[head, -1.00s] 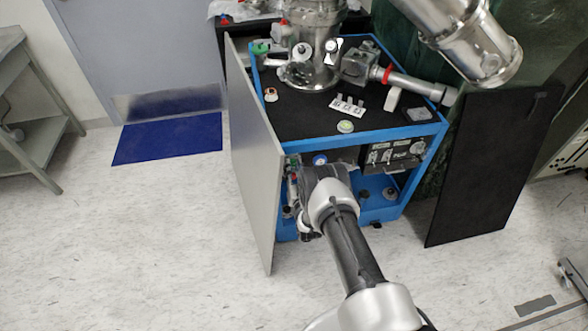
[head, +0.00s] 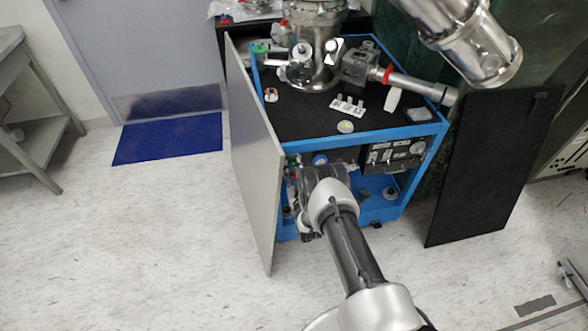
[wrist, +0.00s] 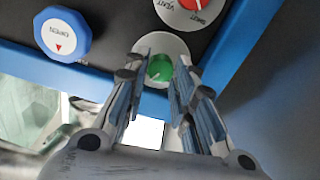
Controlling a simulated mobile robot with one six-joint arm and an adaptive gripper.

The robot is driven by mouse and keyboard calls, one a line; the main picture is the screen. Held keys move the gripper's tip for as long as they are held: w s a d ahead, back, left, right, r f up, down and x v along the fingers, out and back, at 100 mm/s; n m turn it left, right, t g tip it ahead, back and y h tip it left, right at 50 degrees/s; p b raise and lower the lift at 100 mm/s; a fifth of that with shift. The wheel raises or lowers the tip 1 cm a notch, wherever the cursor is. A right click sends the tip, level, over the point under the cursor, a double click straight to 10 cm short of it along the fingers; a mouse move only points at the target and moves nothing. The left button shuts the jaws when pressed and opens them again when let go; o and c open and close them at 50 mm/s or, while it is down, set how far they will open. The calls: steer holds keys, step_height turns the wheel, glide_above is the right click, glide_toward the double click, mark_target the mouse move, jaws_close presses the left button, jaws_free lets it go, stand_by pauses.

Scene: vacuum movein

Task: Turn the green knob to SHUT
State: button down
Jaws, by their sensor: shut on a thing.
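The green knob (wrist: 159,68) sits on a round pale plate (wrist: 176,46) on the dark panel in the wrist view. A short white mark shows on its face; I cannot read which label it points to. My gripper (wrist: 164,62) has one finger on each side of the green knob and is shut on it. In the head view my own wrist covers the gripper's tips and the knob, in front of the blue cabinet's (head: 400,133) open side.
A blue knob (wrist: 62,34) marked OPEN is left of the green knob, and a red knob (wrist: 190,4) with a VENT label is up and right. A grey door panel (head: 256,160) stands close to my wrist on the left. The floor in front is clear.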

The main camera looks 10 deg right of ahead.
steer(key=n, duration=0.7)
steer(key=shift+a, duration=0.1)
steer(key=n, duration=0.7)
steer(key=shift+f, duration=0.15)
stand_by(0.4)
steer(key=c, duration=1.3)
jaws_free()
steer(key=shift+c, duration=0.2)
steer(key=s, duration=1.2)
